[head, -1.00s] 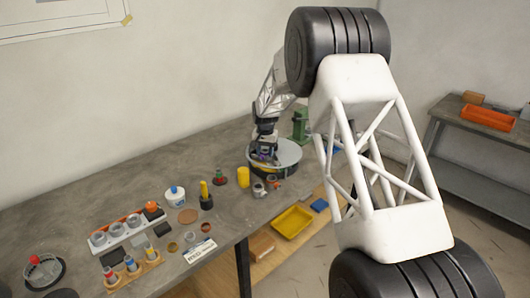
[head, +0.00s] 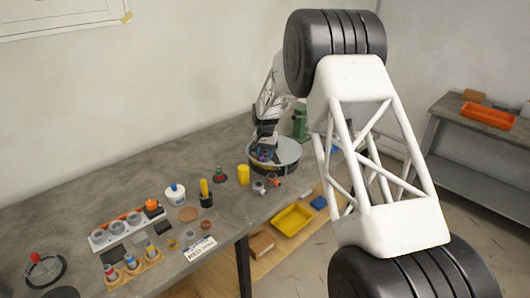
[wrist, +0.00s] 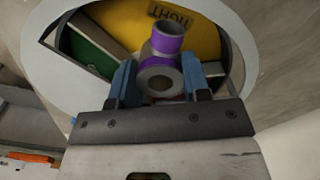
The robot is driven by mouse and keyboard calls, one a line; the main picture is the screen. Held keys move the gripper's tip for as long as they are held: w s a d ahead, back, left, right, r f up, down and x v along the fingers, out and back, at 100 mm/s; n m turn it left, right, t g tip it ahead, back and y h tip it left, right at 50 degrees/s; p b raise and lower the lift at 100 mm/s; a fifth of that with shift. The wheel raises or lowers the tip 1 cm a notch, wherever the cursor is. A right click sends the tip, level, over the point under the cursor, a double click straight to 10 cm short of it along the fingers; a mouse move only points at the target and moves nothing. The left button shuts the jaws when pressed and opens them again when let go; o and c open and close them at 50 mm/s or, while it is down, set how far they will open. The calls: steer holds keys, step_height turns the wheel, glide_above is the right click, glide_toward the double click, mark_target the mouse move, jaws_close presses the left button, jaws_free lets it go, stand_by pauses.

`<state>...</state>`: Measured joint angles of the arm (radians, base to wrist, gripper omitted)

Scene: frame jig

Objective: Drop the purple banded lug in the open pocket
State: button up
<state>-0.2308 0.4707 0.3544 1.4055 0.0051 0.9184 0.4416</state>
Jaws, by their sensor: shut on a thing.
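My gripper (wrist: 160,84) has blue fingertips and is shut on a grey, purple-banded lug (wrist: 160,72). A round hollow end of the lug faces the wrist camera between the fingers. A second grey ring with a purple band (wrist: 168,38) shows just above it; I cannot tell whether it is part of the same piece. They are over the opening of a round, pale-rimmed fixture (wrist: 233,28). Inside the opening are a yellow section (wrist: 205,35) with dark lettering and a green section (wrist: 88,50). The pocket floor under the lug is mostly hidden. In the head view my gripper (head: 264,158) is small over the fixture (head: 289,152).
A yellow cylinder (head: 243,175) and small grey ring parts (head: 259,187) are near the fixture. A green stand (head: 300,124) is behind it. Racks, bottles and cups crowd the bench's left front. A yellow tray (head: 292,219) is below the bench edge.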

steer(key=shift+f, duration=0.25)
stand_by(0.3)
steer(key=o, duration=1.1)
steer(key=shift+c, duration=0.5)
steer(key=shift+o, duration=0.4)
steer(key=shift+d, duration=0.1)
steer(key=shift+r, duration=0.1)
steer(key=shift+r, duration=0.2)
step_height(320, 180, up, 8)
steer(key=shift+r, duration=0.25)
